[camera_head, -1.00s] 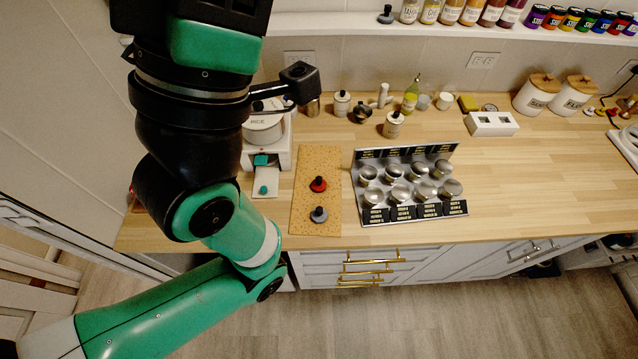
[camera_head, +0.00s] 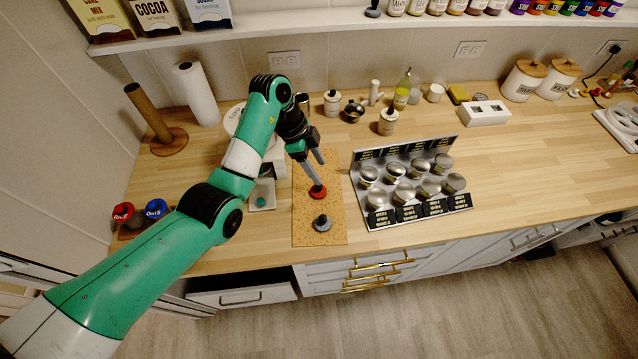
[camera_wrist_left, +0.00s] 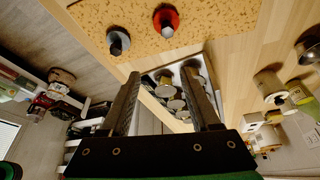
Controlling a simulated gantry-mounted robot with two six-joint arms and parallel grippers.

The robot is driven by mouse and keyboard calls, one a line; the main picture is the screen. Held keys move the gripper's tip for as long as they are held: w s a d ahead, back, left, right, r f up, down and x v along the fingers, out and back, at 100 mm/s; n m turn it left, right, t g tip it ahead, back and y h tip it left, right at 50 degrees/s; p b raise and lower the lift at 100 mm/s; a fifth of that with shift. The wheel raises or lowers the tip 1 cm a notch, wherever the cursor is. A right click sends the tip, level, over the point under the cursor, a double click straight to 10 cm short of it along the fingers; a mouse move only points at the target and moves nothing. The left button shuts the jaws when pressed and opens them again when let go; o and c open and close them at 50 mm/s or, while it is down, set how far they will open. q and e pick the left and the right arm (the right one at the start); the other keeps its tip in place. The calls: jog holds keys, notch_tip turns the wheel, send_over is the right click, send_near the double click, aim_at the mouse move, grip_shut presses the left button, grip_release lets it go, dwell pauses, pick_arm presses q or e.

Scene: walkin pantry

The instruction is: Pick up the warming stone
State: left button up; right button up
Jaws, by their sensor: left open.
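On a cork mat (camera_head: 306,225) lie two round discs with black knobs, one red (camera_head: 318,191) and one grey (camera_head: 322,223). I cannot tell from the pictures which thing is the warming stone. My left gripper (camera_head: 314,174) is open, its fingers reaching down beside the red disc; whether they touch it is unclear. In the left wrist view, the gripper (camera_wrist_left: 162,74) is spread and empty. The red disc (camera_wrist_left: 166,21) and the grey disc (camera_wrist_left: 118,41) show beyond its fingertips, on the mat (camera_wrist_left: 212,18). My right gripper is not in view.
A metal rack (camera_head: 365,217) of several silver-lidded jars stands just right of the mat. A white appliance (camera_head: 279,165) stands behind and left of the mat. Small jars and bottles line the back. The counter's right middle is clear.

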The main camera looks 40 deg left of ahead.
pick_arm(q)
jog(key=a, duration=0.4)
send_over(319, 189)
jog(key=a, duration=0.2)
jog(key=shift+n, duration=0.4)
notch_tip(319, 189, down, 6)
jog(key=shift+w+r, duration=0.1)
jog(key=shift+w, duration=0.05)
jog(key=x, duration=0.4)
jog(key=shift+s+f+b, duration=0.3)
jog(key=shift+f, duration=0.15)
jog(key=shift+w+f, duration=0.15)
jog(key=shift+f, duration=0.1)
grip_shut()
jog(key=shift+r, duration=0.1)
